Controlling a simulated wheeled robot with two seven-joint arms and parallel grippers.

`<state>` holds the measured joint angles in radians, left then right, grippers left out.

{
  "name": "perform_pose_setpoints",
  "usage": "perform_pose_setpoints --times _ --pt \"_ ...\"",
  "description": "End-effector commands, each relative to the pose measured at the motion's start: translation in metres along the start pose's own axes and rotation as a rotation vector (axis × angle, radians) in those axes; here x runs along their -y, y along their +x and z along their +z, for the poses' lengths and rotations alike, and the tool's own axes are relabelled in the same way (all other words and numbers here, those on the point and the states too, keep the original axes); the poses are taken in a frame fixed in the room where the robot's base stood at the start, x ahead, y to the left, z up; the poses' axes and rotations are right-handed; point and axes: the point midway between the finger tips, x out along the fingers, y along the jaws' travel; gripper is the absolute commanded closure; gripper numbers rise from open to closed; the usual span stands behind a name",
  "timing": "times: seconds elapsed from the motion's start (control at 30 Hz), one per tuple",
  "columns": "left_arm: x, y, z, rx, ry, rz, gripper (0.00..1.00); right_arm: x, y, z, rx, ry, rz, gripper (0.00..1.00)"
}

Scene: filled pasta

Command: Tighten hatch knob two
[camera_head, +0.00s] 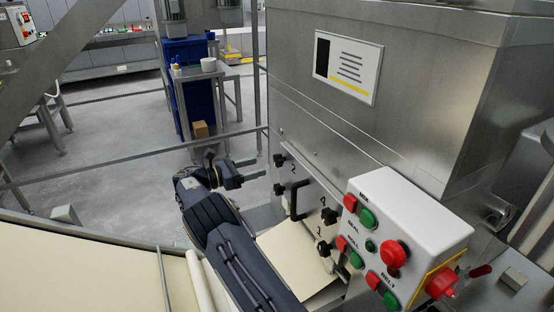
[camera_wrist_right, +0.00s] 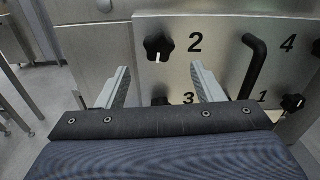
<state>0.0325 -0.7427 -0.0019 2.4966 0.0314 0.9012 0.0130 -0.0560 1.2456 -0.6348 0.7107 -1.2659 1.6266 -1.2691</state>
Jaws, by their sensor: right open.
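Hatch knob two is a black star-shaped knob (camera_wrist_right: 158,47) with a white mark, just left of the printed "2" on the steel hatch plate (camera_wrist_right: 215,38). In the head view it is the upper left knob (camera_head: 279,160). My right gripper (camera_head: 257,168) is open and empty, its fingers pointing at the hatch. In the right wrist view the fingers (camera_wrist_right: 162,86) stand wide apart, with knob two seen between and above them, apart from both. My left gripper is not in view.
Knob three (camera_head: 279,189) sits below, partly hidden in the wrist view. A black bar handle (camera_wrist_right: 254,66) stands right of the "2". Knob four (camera_head: 329,215) and knob one (camera_head: 323,247) are further right. A white button box (camera_head: 408,213) juts out at right.

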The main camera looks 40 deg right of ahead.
Motion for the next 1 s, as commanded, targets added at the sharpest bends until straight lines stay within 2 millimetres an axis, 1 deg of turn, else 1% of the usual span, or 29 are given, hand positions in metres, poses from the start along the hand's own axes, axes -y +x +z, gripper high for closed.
perform_pose_setpoints --times 0.07,0.13,0.4,0.53,0.7,0.9,0.93,1.0 --pt "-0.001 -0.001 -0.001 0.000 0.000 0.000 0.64 -0.002 0.000 0.001 0.017 -0.006 0.003 0.39" --pt "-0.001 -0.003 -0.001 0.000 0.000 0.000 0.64 -0.002 0.008 0.002 0.019 -0.008 0.002 0.39" --pt "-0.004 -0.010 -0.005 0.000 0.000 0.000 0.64 -0.001 0.052 0.003 0.015 -0.007 0.000 0.39" --pt "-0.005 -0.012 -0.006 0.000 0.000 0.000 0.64 -0.001 0.067 0.002 0.015 -0.005 0.001 0.39" --pt "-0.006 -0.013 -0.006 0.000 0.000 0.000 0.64 -0.002 0.075 0.002 0.014 -0.005 0.003 0.39" --pt "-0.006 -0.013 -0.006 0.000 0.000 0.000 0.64 -0.002 0.075 0.001 0.014 -0.005 0.003 0.39" --pt "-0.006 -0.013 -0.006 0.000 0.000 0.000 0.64 -0.002 0.075 0.001 0.013 -0.005 0.003 0.40" --pt "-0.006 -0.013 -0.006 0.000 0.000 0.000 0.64 -0.002 0.075 0.001 0.014 -0.005 0.003 0.49"
